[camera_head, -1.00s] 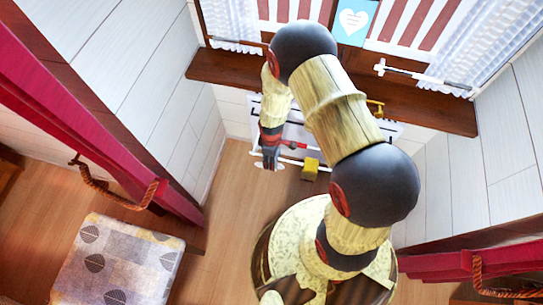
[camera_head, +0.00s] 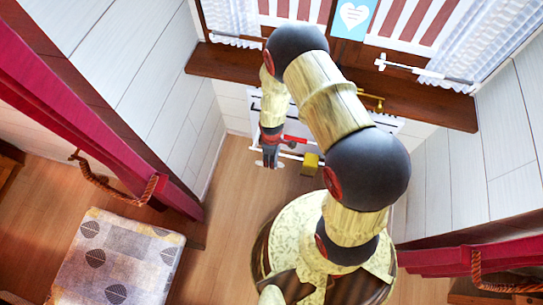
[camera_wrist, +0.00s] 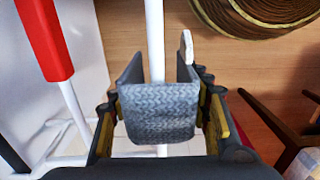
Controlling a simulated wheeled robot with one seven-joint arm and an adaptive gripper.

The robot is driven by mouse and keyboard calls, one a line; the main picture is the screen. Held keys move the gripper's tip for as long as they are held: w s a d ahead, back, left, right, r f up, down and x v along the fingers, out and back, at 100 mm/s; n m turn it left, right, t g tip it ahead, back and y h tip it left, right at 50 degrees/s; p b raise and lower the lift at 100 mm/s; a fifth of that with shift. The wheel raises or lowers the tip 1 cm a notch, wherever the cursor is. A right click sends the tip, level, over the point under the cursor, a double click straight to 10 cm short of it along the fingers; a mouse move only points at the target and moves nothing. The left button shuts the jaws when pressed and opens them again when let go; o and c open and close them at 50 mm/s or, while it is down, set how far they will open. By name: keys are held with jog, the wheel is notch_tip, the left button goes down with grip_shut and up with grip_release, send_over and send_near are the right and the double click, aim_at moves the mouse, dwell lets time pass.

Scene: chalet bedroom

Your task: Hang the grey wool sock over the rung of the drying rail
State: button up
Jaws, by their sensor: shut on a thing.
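The grey wool sock (camera_wrist: 160,113) is folded into a U between the jaws of my gripper (camera_wrist: 160,118) in the wrist view. Its two flaps point away from the camera. The white rung (camera_wrist: 154,40) of the drying rail runs between the flaps and passes behind the fold. I cannot tell whether the sock rests on the rung. In the head view my gripper (camera_head: 270,157) is at the left end of the white rail (camera_head: 291,155); the sock is too small there to make out clearly.
A red item (camera_wrist: 45,40) hangs on a neighbouring bar, left in the wrist view. A yellow item (camera_head: 311,162) is right of my gripper in the head view. A wooden window sill (camera_head: 230,68) is behind. A patterned bed (camera_head: 120,260) stands at lower left.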

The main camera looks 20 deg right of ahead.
jog(key=o, duration=1.2)
jog(key=shift+c, duration=0.2)
jog(key=shift+o, duration=0.4)
notch_tip(320, 180, up, 12)
